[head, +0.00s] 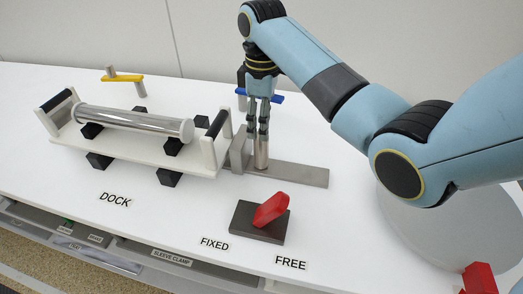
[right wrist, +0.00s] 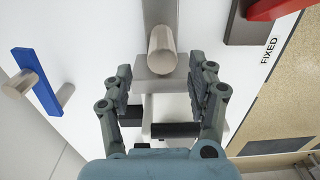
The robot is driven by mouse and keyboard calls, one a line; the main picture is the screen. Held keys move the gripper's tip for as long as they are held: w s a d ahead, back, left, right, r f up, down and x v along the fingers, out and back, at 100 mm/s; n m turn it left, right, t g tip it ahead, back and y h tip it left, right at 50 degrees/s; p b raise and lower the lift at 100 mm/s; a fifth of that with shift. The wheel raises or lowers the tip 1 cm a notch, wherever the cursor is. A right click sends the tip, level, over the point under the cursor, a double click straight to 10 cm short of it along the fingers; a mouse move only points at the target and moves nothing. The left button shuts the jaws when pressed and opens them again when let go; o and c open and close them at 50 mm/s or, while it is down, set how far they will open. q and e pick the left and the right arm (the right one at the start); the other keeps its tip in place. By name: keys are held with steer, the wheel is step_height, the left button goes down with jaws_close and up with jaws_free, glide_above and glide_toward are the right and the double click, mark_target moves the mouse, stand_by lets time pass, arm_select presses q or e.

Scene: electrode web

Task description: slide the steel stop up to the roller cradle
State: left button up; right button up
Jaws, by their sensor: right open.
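The roller cradle (head: 135,160) is a long white tray with raised ends and black handle bars, bearing a shiny roller (head: 135,122). The steel stop (head: 239,152) has an upright grey plate at the cradle's right end and a round post (head: 261,150). It sits on a flat steel rail (head: 300,175). A gap between plate and cradle is too small to judge. My right gripper (head: 258,135) points down at the post. In the right wrist view its open fingers (right wrist: 163,72) lie either side of the post (right wrist: 162,52) and plate, apart from the post. My left gripper is out of view.
A red lever on a dark base (head: 258,222) stands in front of the rail, by the FIXED and FREE labels. A blue lever (head: 265,96) stands behind the gripper, a yellow lever (head: 124,77) behind the cradle. The front left of the table is clear.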

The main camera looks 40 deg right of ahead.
mark_target(262, 152)
steer(key=f, duration=0.5)
steer(key=shift+s+a, duration=0.1)
steer(key=shift+s, duration=0.15)
step_height(262, 152, down, 4)
steer(key=shift+w+r+b, duration=0.1)
steer(key=shift+b, duration=0.3)
steer(key=shift+f, duration=0.45)
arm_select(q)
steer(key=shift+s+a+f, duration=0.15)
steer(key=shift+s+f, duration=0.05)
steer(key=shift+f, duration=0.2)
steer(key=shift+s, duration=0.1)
arm_select(e)
steer(key=c, duration=0.5)
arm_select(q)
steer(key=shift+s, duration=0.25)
arm_select(e)
jaws_close()
